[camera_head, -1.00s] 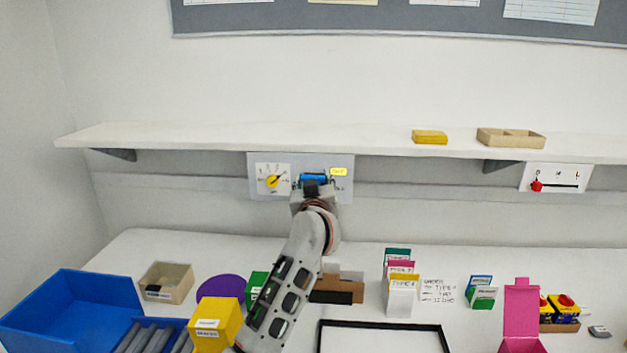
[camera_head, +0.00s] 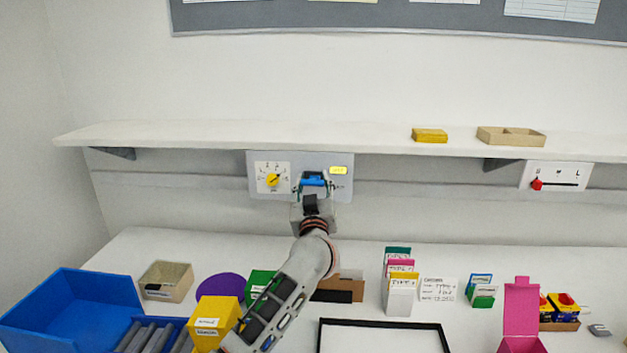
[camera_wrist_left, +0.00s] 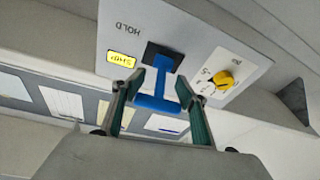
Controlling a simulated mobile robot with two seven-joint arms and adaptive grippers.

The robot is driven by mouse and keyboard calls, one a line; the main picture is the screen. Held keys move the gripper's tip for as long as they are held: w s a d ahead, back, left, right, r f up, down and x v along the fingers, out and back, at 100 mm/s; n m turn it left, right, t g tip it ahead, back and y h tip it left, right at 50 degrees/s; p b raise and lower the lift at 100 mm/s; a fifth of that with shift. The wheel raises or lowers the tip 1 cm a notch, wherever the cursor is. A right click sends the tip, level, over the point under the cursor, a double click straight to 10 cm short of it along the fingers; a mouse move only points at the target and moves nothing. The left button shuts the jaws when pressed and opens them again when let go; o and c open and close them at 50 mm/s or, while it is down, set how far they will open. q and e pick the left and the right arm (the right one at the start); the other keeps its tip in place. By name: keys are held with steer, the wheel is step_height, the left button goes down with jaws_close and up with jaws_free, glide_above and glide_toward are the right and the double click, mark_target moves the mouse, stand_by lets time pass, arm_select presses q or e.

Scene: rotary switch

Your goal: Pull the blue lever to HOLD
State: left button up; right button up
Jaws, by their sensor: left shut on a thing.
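The blue lever (camera_head: 313,180) sits on a pale wall panel (camera_head: 293,163) below the shelf. In the left wrist view it is a T-shaped blue lever (camera_wrist_left: 158,103) coming out of a dark slot, with the word HOLD printed beside it. My left gripper (camera_head: 313,188) is at the panel, shut on the lever's crossbar. In the left wrist view its two green-padded fingers (camera_wrist_left: 160,92) stand at either end of the crossbar. A lit yellow label (camera_head: 338,170) is beside the lever; its text is hard to read. My right gripper is out of view.
A yellow knob (camera_head: 273,180) is on the same panel, left of the lever. The shelf (camera_head: 240,138) juts out just above. A red slider (camera_head: 537,184) is on another panel at right. The table below holds a blue bin (camera_head: 70,310), boxes and cards.

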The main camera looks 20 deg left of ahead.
arm_select(q)
steer(key=shift+s+d+f+t+y, duration=0.1)
steer(key=shift+f+t+y, duration=0.3)
steer(key=shift+f+t, duration=0.5)
steer(key=shift+f+n+t+y+b, duration=0.3)
steer(key=shift+t+y+b, duration=0.6)
steer(key=shift+b, duration=1.35)
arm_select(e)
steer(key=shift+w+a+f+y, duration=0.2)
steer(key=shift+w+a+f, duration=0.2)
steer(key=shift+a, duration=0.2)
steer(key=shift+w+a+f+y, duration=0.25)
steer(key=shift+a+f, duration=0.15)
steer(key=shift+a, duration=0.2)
arm_select(q)
steer(key=o, duration=1.6)
steer(key=shift+s+r, duration=0.1)
steer(key=shift+r, duration=0.15)
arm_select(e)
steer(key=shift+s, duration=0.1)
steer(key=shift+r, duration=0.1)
arm_select(q)
steer(key=v, duration=1.2)
